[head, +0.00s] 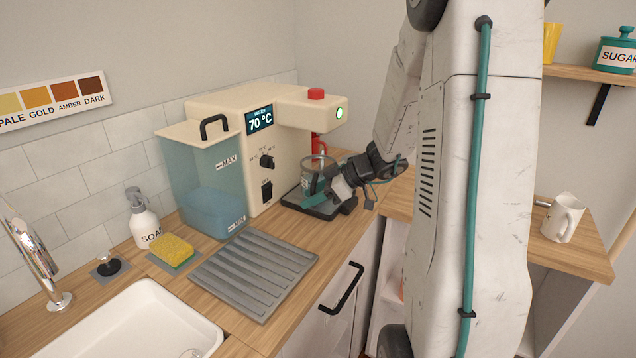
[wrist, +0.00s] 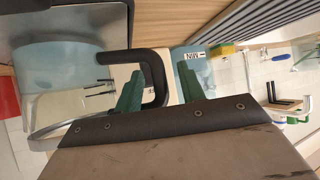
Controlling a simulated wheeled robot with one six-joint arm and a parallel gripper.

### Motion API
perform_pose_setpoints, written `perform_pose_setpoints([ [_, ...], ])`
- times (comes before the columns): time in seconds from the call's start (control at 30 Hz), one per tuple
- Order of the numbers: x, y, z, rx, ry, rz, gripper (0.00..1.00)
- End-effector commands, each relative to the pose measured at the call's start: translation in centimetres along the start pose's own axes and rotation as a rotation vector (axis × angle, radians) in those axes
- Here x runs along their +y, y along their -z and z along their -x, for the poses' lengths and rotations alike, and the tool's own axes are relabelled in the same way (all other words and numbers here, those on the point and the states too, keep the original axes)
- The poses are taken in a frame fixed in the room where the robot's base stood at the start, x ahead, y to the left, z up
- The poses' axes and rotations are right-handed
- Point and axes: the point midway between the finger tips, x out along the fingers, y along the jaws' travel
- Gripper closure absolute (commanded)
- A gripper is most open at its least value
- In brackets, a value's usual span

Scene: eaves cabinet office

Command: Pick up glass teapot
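The glass teapot (head: 317,163) stands on the dark tray under the spout of the cream water machine (head: 245,130). In the wrist view its clear body (wrist: 65,60) fills the upper left, and its black C-shaped handle (wrist: 158,72) points to the right. My gripper (head: 322,187) is at the teapot's handle side and covers part of it in the head view. In the wrist view my two green fingers (wrist: 160,88) are apart, one on each side of the handle's outer bar, with gaps showing. I cannot tell whether either finger touches the handle.
The machine's overhanging head and red spout (head: 319,145) are close above the teapot. A grey ribbed drain mat (head: 253,272), yellow sponge (head: 171,250) and soap bottle (head: 143,219) lie to the left.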

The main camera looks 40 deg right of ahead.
Motion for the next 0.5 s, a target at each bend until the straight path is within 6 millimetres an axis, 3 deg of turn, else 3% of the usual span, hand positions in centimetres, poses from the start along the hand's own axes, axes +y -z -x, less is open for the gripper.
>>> perform_pose_setpoints([
  [0.23,0.00,0.02,-0.28,0.000,-0.001,0.000,0.61],
  [0.4,0.01,0.02,-0.26,0.000,-0.001,0.000,1.00],
  [0.5,0.01,0.01,-0.25,0.000,-0.001,0.000,1.00],
])
